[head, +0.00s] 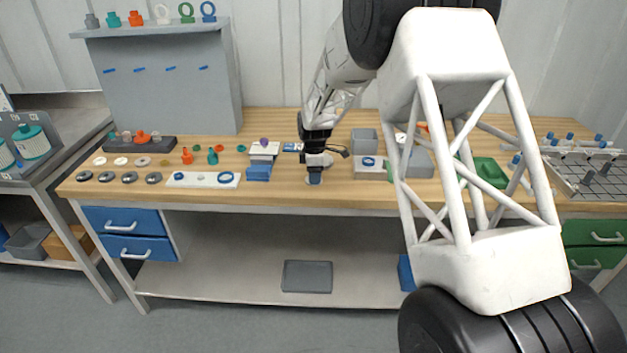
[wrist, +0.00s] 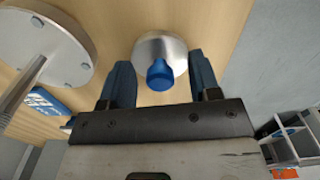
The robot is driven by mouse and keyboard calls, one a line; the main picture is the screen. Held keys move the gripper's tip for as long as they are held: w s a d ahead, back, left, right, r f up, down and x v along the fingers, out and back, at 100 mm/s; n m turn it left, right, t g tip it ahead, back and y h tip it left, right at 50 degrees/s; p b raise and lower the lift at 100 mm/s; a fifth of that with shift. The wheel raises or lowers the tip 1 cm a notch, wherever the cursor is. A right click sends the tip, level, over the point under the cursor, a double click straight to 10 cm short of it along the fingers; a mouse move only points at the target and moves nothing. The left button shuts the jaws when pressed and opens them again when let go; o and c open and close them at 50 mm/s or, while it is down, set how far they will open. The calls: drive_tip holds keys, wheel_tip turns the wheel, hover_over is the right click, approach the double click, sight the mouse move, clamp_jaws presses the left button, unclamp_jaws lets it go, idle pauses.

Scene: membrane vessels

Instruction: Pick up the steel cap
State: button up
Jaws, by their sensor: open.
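The steel cap (wrist: 160,50) shows in the wrist view as a round, shiny metal piece with a blue knob (wrist: 160,75) at its near side. It rests on the wooden bench. My gripper (wrist: 161,82) is open, with one blue finger on each side of the cap and knob. The fingers appear apart from the knob; the wrist view does not settle how high they are above the bench. In the head view my gripper (head: 315,178) points down near the bench's front middle, and the cap cannot be made out clearly there.
A larger bolted steel disc (wrist: 45,45) with a rod lies left of the cap in the wrist view. On the bench (head: 275,195), a white strip with blue rings (head: 203,180) and blue blocks (head: 258,172) stand left of my gripper. A grey bin (head: 365,141) stands right.

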idle(0.5)
clamp_jaws()
drive_tip(key=shift+r, duration=0.15)
drive_tip(key=shift+r, duration=0.4)
wheel_tip(320, 180, up, 3)
drive_tip(key=shift+s+f, duration=0.1)
drive_tip(key=shift+f, duration=0.1)
drive_tip(key=s+d+r, duration=0.1)
drive_tip(key=s+d, duration=0.3)
drive_tip(key=s, duration=1.1)
drive_tip(key=shift+s+r, duration=0.15)
drive_tip(key=shift+r, duration=0.1)
